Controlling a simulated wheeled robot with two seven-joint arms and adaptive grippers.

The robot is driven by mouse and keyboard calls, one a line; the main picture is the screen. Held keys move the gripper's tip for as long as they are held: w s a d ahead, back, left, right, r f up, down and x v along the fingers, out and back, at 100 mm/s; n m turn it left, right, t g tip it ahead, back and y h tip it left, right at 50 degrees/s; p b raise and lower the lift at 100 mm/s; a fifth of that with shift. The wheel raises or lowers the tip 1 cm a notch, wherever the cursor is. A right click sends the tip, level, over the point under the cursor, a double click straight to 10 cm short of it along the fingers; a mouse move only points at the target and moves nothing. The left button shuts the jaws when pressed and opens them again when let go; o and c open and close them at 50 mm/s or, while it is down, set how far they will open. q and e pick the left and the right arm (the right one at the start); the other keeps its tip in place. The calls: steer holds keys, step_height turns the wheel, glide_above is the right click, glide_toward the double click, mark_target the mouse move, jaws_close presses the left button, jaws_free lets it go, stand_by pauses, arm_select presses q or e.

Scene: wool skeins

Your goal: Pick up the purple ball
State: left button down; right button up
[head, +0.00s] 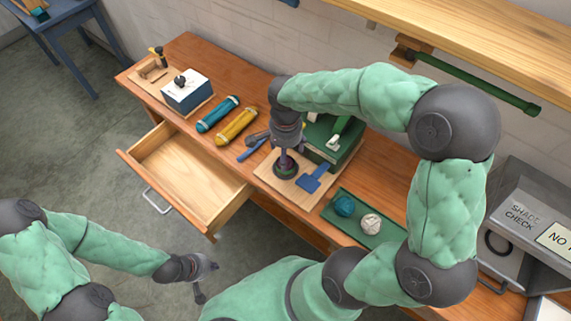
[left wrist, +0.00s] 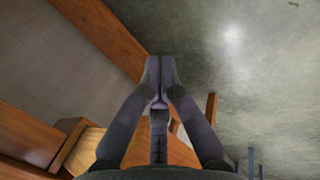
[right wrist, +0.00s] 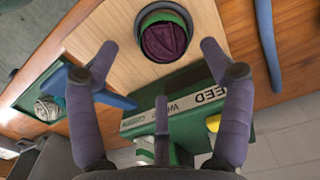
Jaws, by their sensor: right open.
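The dark purple ball (right wrist: 164,40) sits inside a round green-lined dark bowl (right wrist: 141,27) on a light wooden board (right wrist: 118,28), in the right wrist view. In the head view the bowl (head: 286,171) is under my right gripper (head: 287,153), which mostly hides the ball. My right gripper (right wrist: 158,52) is open, with its fingers spread to either side of the view below the ball; nothing is between them. My left gripper (head: 207,268) is away from the bench, over the floor in front of the open drawer. In the left wrist view its fingertips (left wrist: 160,70) meet with nothing between them.
A green box (head: 333,137) stands behind the bowl and a blue flat tool (head: 314,178) lies beside it. A green tray (head: 377,235) with a teal ball (head: 344,205) and a cream ball (head: 371,224) is to the right. An open drawer (head: 186,172) juts out front. Skeins (head: 237,126) lie left.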

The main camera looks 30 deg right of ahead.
steer(key=shift+f, duration=0.85)
steer(key=f+b, duration=0.2)
steer(key=f, duration=0.1)
steer(key=f+b, duration=0.1)
steer(key=f, duration=0.1)
steer(key=shift+w+d, duration=0.1)
steer(key=shift+w, duration=0.15)
steer(key=shift+r, duration=0.1)
steer(key=c, duration=1.2)
